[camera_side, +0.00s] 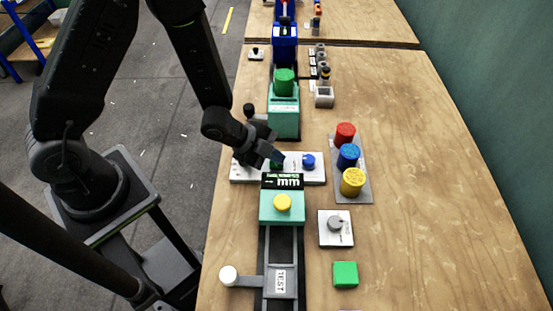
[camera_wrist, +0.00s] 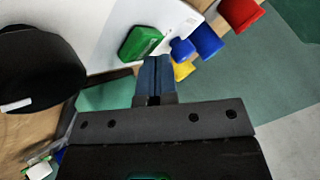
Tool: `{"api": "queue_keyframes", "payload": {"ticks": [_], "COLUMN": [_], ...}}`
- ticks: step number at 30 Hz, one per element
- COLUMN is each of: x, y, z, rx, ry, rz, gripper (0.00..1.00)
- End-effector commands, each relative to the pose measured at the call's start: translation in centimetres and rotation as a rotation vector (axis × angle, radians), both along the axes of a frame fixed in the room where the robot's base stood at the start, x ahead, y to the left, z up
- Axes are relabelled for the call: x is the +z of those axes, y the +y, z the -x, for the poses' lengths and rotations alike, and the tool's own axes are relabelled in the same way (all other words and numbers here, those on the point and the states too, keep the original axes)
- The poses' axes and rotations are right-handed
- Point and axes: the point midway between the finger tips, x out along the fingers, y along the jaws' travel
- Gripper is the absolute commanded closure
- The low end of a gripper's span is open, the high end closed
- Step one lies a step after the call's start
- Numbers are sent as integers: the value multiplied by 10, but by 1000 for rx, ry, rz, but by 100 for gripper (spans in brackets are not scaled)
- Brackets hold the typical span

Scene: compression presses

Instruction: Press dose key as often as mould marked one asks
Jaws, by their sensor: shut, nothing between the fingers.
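A white panel (camera_side: 246,172) lies across the bench. It carries a green key (camera_side: 276,164) and a round blue button (camera_side: 308,161). My gripper (camera_side: 281,158) is shut and empty, its blue fingertips right over the green key; I cannot tell whether they touch it. In the wrist view the shut fingertips (camera_wrist: 154,62) point at the green key (camera_wrist: 140,43), with the blue button (camera_wrist: 182,50) to its right. Which key is the dose key is not legible. Nor can I make out a mould marked one.
A teal unit (camera_side: 294,214) with a dark display and yellow button stands in front of the panel. Red, blue and yellow cylinders stand on a grey plate (camera_side: 366,194) at right. A knob plate (camera_side: 335,239) and green block (camera_side: 345,274) lie nearer. The bench's right side is clear.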

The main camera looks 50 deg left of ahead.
Motion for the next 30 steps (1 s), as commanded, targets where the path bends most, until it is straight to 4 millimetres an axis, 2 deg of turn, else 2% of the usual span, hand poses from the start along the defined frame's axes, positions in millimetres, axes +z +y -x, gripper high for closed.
{"api": "queue_keyframes", "payload": {"ticks": [12, 24, 30], "x": [0, 17, 17], "y": [0, 0, 0], "z": [0, 0, 0], "rx": [0, 1, -1], "ry": [1, 0, 1], "rz": [-1, -1, 0], "gripper": [100, 100, 100]}}
